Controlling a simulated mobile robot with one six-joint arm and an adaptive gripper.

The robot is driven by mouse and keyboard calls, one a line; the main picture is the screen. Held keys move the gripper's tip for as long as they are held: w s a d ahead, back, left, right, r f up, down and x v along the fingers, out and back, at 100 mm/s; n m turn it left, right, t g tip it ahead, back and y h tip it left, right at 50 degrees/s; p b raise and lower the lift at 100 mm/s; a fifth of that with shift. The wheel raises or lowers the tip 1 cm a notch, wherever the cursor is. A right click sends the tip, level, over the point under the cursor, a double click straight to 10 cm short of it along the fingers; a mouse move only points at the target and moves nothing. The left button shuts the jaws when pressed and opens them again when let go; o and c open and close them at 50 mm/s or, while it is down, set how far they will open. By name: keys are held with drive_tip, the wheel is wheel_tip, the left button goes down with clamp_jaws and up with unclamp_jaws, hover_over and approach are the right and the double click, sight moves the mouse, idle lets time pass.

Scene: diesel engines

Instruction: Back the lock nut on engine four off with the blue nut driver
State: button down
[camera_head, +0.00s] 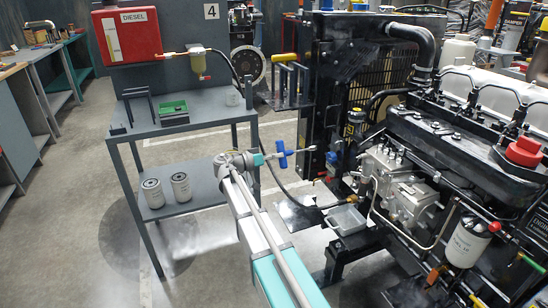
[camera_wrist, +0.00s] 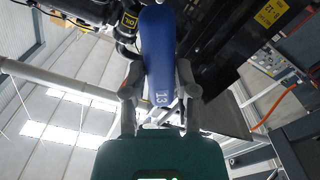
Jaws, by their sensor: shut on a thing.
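The blue nut driver (camera_head: 283,154) is held in my gripper (camera_head: 264,158), its thin shaft pointing right toward the engine (camera_head: 430,150). In the wrist view the blue handle (camera_wrist: 157,45), marked 13, lies between the two fingers of my gripper (camera_wrist: 160,85). The driver's tip is in the air, apart from the silver pump (camera_head: 405,190) on the engine's near side. The wrist view does not show the tip clearly. I cannot make out the lock nut in either view. A sign with a 4 (camera_head: 211,12) hangs on the back wall.
A grey two-shelf bench (camera_head: 190,128) stands left of my arm, with a green-lined tray (camera_head: 173,112) on top and white filters (camera_head: 180,187) below. A red diesel tank (camera_head: 127,36) is behind it.

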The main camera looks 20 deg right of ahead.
sight(292, 153)
drive_tip(key=shift+w+d, duration=0.1)
drive_tip(key=shift+d, duration=4.6)
